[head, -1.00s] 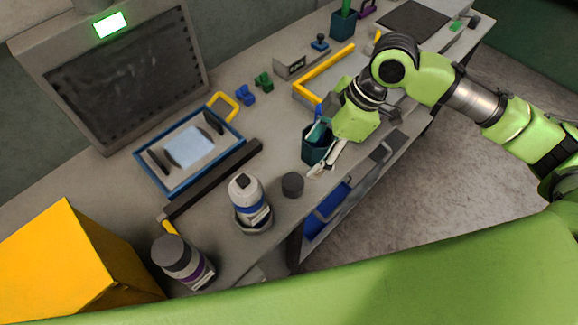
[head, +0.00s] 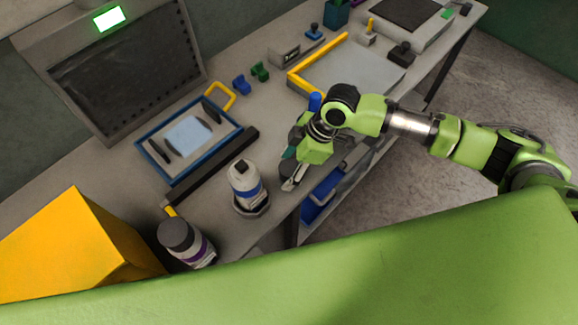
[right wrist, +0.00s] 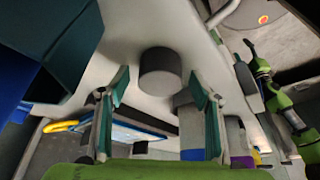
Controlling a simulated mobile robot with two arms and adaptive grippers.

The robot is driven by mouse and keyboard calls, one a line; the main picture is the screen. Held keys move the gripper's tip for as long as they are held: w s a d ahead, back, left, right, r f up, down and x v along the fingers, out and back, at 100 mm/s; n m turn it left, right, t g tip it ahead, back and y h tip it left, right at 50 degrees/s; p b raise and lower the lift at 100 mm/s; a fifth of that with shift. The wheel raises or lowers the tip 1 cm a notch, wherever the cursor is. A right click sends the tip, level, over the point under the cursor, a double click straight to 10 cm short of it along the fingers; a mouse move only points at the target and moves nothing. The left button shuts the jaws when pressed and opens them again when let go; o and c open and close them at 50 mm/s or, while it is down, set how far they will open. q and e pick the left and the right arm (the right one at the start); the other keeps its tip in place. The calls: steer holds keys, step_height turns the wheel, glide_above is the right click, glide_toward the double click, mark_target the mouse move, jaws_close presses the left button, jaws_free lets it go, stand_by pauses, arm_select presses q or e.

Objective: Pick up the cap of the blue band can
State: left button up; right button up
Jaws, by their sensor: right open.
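The blue band can (head: 245,182) stands in a dark round holder near the front edge of the bench. It has no dark cap on top. A dark grey round cap (head: 286,168) sits on the bench just right of the can, partly hidden by my right gripper (head: 292,173). In the right wrist view the cap (right wrist: 160,72) lies between the spread teal finger pads of my right gripper (right wrist: 159,88), a little beyond the tips. The gripper is open and empty. The can (right wrist: 190,118) shows behind the right finger there. My left gripper is not in view.
A purple band can (head: 187,243) with a dark cap stands at the front left, near a yellow box (head: 75,245). A dark bar (head: 212,168) and a blue-framed tray (head: 150,165) lie behind the can. A dark teal bin (right wrist: 60,45) is close at left in the wrist view.

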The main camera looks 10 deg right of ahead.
steer(key=c, duration=0.8)
steer(key=shift+c, duration=0.2)
